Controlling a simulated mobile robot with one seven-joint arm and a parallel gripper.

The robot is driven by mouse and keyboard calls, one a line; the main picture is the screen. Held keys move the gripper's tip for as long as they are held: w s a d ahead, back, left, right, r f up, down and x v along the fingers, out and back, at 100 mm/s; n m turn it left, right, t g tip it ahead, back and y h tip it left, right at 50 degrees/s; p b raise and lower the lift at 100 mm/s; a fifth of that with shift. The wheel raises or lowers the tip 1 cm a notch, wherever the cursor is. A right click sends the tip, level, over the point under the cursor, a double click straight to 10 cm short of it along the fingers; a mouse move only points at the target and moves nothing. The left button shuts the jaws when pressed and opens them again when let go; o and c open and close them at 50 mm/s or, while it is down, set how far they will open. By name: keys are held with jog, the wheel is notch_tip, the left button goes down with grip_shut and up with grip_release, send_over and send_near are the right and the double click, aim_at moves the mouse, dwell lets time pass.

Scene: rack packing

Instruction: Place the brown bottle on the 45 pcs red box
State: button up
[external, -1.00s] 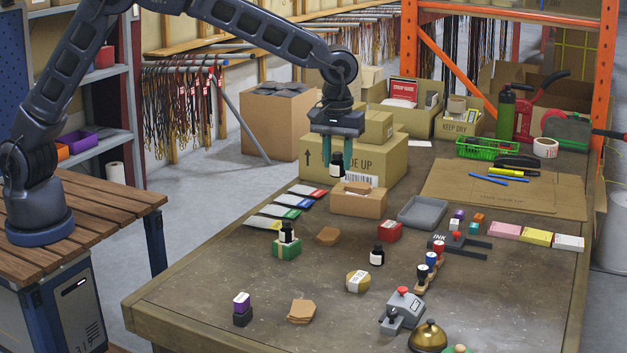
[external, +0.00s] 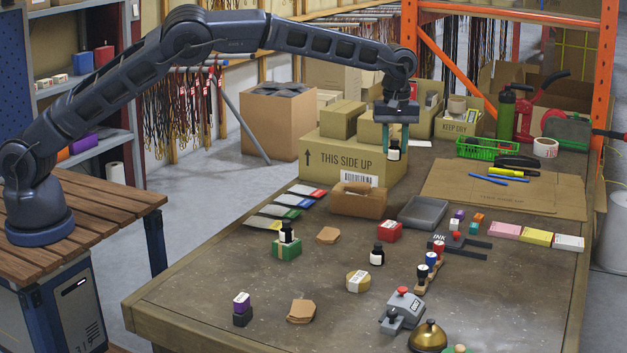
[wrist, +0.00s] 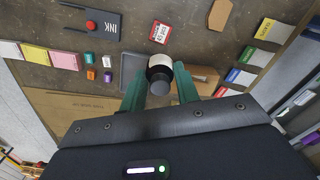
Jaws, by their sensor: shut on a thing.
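My gripper (external: 396,132) is shut on a small dark bottle with a white label (external: 394,151); its brown colour is hard to tell. It holds the bottle upright, high above the table, in front of the stacked cartons. In the wrist view the bottle (wrist: 160,72) sits between my two green fingers. The 45 pcs red box (external: 389,231) stands on the table, lower and nearer the camera than the bottle. Its top, with a white label, shows just beyond the bottle in the wrist view (wrist: 160,32). Nothing stands on the red box.
A grey tray (external: 423,213) lies beside the red box. A similar bottle (external: 377,255) stands on the table, another (external: 287,231) on a green box (external: 287,249).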

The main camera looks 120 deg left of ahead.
notch_tip(320, 180, down, 18)
jog(key=shift+r, duration=0.1)
dwell(0.5)
jog(key=o, duration=1)
